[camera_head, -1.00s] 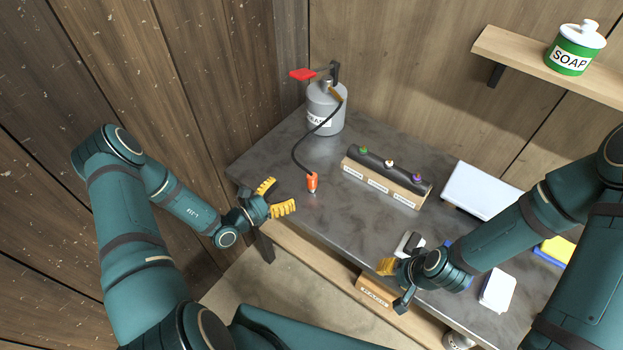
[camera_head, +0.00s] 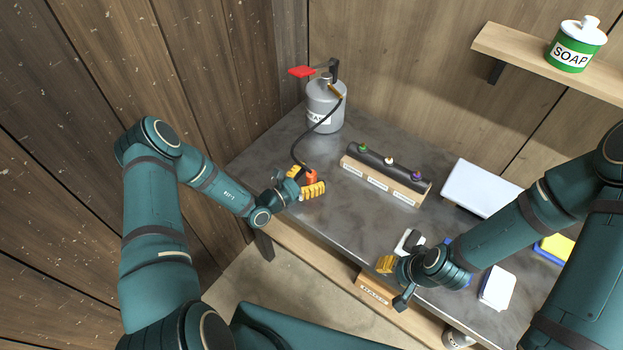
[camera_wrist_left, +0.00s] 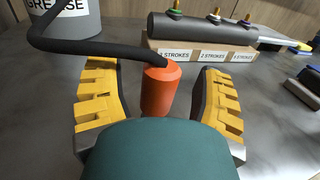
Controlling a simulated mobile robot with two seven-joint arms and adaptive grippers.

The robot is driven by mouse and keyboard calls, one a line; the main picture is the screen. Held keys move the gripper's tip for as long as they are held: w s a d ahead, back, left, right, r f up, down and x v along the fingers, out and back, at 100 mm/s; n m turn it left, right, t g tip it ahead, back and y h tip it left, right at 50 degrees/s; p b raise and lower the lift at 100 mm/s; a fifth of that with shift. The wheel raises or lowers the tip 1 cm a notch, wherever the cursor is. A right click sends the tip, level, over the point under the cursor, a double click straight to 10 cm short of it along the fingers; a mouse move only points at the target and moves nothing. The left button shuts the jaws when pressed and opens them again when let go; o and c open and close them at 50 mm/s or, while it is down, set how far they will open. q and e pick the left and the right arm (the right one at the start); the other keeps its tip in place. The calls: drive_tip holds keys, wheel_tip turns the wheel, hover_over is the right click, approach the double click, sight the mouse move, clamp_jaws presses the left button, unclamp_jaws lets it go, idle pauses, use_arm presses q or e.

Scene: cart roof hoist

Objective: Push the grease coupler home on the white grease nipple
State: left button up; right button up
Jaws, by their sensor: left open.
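The orange grease coupler (camera_head: 312,177) is on the end of a black hose from the grey grease can (camera_head: 324,108). My left gripper (camera_head: 307,183) is open, with its yellow fingers on either side of the coupler. In the left wrist view the coupler (camera_wrist_left: 161,88) stands between the fingers, with gaps on both sides. The white grease nipple (camera_head: 390,161) is the middle one on a dark bar, between a green nipple (camera_head: 364,148) and a purple one (camera_head: 416,175). My right gripper (camera_head: 386,265) is near the table's front edge; its finger opening is unclear.
The bar sits on a wooden block (camera_head: 376,182) with stroke labels. A white box (camera_head: 481,188) lies to its right. A shelf with a soap jar (camera_head: 574,46) hangs at upper right. The grey table (camera_head: 335,213) is clear between coupler and block.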

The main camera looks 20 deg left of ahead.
use_arm(q)
clamp_jaws()
